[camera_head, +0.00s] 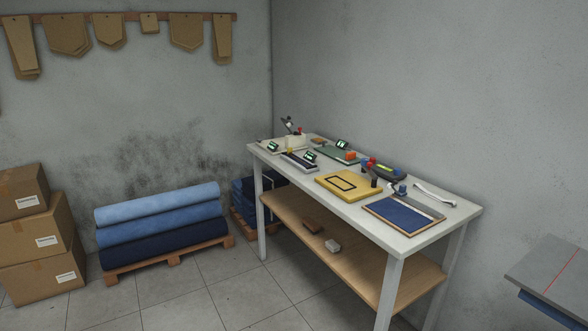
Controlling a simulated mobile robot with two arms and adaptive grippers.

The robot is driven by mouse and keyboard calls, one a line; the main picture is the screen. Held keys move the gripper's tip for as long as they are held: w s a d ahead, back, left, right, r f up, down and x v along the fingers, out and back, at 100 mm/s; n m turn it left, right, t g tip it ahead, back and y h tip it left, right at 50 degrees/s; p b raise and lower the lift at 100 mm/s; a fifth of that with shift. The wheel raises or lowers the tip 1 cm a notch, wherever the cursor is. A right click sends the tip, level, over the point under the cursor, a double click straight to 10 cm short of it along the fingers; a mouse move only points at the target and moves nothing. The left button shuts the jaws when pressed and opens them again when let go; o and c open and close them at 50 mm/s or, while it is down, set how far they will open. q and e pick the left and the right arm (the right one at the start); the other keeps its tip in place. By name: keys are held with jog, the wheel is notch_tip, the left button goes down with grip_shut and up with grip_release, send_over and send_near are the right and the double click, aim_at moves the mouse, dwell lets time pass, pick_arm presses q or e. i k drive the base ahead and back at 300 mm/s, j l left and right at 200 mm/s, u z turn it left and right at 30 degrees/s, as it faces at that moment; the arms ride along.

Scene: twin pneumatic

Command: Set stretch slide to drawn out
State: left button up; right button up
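A white workbench (351,208) stands against the right wall with several small devices on it. A grey device with a dark rail and a small green-lit display (298,162) sits near its front left edge. A green board (336,154) with an orange block (350,155) lies behind it. A yellow plate with a black rectangular outline (348,186) is at the middle. A dark device with red, blue and yellow parts (385,170) is behind the plate. I cannot tell which is the stretch slide or its position. Neither gripper is in view.
A blue pad (403,217) lies at the bench's near end. A wooden shelf (350,252) is below. Fabric rolls (158,222) on a pallet and cardboard boxes (40,240) stand left. A grey table (556,275) is at right. The tiled floor before the bench is clear.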

aim_at(349, 156)
jog(key=i+z, duration=0.3)
jog(key=i, duration=0.2)
jog(key=i+j+z, duration=0.3)
jog(key=i, duration=0.15)
